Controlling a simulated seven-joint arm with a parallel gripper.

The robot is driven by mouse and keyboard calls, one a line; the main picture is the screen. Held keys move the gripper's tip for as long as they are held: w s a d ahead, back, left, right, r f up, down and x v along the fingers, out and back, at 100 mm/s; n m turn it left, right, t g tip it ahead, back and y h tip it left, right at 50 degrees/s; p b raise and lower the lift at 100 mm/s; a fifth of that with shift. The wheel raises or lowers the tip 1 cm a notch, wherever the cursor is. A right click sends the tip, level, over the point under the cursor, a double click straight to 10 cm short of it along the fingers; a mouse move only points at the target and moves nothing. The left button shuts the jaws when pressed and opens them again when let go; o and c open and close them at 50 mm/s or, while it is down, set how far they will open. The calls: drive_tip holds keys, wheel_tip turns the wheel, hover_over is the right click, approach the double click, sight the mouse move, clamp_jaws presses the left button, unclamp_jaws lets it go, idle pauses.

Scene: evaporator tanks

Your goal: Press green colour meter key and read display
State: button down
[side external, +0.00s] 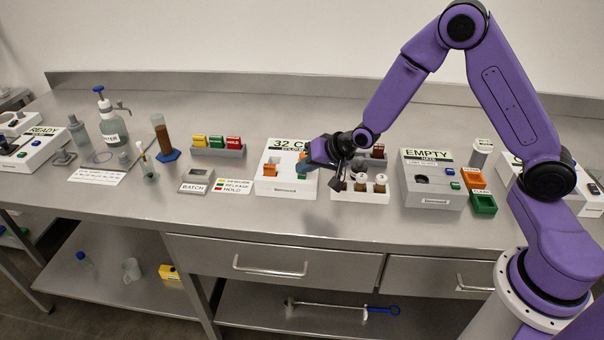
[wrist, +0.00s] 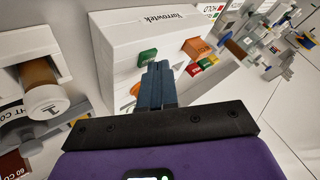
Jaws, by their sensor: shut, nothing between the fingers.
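The colour meter (side external: 262,187) is a white box in the middle of the bench, its top sign reading "32 C" with the rest hidden behind my arm. In the wrist view the meter (wrist: 117,42) shows a green key (wrist: 147,56) and an orange block (wrist: 196,47). My gripper (wrist: 158,68) is shut and empty, its blue fingertips close beside the green key; I cannot tell whether they touch it. In the side view my gripper (side external: 305,180) is at the meter's right side, and the green key is hidden or too small to make out.
A rack with capped vials (side external: 360,196) stands close to the right of the meter. Further right is a box signed "EMPTY" (side external: 432,190). A "BATCH" display (side external: 196,181) lies to the left, with a tray of coloured blocks (side external: 218,150) behind. The bench's front strip is clear.

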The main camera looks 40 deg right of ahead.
sight(306, 176)
drive_tip(key=shift+r, duration=0.85)
drive_tip(key=shift+r, duration=2.55)
